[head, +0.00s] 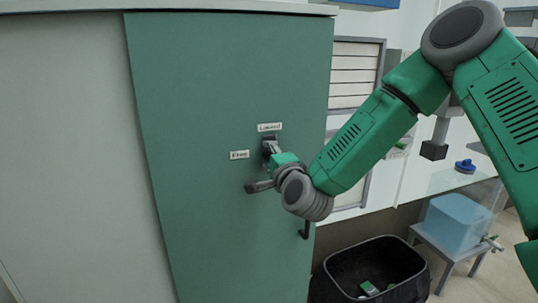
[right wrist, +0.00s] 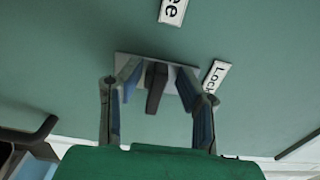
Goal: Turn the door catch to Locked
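The door catch (right wrist: 156,88) is a dark lever on a grey plate (right wrist: 128,67) fixed to the green door (head: 215,80). The Locked label (head: 269,127) sits above the catch and the Free label (head: 239,155) to its left. In the right wrist view, the Free label (right wrist: 173,11) is at the top and the Locked label (right wrist: 217,76) is at the right. My right gripper (right wrist: 158,82) is open, with one finger on each side of the lever and visible gaps between. In the head view, my right gripper (head: 274,153) partly hides the catch. My left gripper is out of view.
A dark door handle (head: 305,230) is below and right of the catch; it also shows in the right wrist view (right wrist: 30,134). A black bin (head: 335,285) stands on the floor at the door's right. A blue tank (head: 455,222) sits on a grey stand further right.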

